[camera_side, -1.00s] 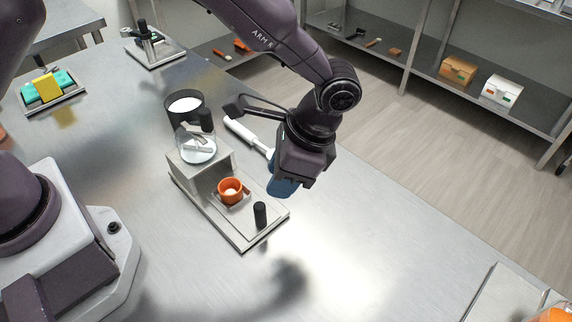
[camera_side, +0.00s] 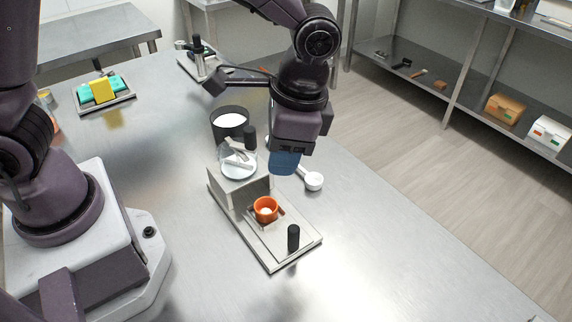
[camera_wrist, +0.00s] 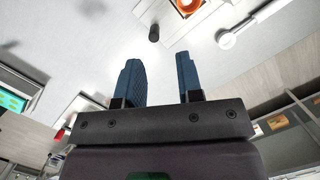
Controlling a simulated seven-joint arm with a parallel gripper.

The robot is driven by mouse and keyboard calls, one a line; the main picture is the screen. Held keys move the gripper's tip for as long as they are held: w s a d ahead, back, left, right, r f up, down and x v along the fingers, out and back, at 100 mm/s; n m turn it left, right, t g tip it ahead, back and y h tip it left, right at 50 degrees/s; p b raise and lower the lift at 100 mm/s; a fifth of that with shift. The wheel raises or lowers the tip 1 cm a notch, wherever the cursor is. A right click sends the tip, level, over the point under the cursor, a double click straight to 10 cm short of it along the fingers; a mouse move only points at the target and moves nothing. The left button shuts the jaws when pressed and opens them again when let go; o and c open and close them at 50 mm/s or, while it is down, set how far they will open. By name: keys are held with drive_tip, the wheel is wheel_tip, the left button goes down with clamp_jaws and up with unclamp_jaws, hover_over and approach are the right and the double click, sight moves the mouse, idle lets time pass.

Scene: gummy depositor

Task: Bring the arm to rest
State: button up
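My gripper (camera_side: 285,163) hangs in the air behind the depositor stand in the side view, with blue fingers. In the wrist view my gripper (camera_wrist: 159,72) has its two fingers apart with nothing between them. The depositor stand (camera_side: 262,243) is on the steel table. It carries an orange cup (camera_side: 265,209) with something white inside, a black upright knob (camera_side: 293,238) and a clear hopper (camera_side: 238,160). The orange cup also shows at the top of the wrist view (camera_wrist: 188,5).
A white scoop (camera_side: 313,181) lies on the table just behind the stand, partly hidden by my gripper. A black pot of white material (camera_side: 229,122) stands behind the hopper. A tray with a yellow and green piece (camera_side: 104,92) is at left. The table's front right is clear.

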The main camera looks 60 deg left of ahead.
drive_tip(key=s+a+r+n+t+h, duration=0.1)
drive_tip(key=s+a+r+n+t, duration=0.5)
drive_tip(key=s+a+r, duration=0.5)
drive_tip(key=a+r+t, duration=0.1)
drive_tip(key=a+r, duration=0.1)
drive_tip(key=a, duration=0.1)
drive_tip(key=shift+r+h, duration=0.2)
drive_tip(key=shift+h, duration=0.1)
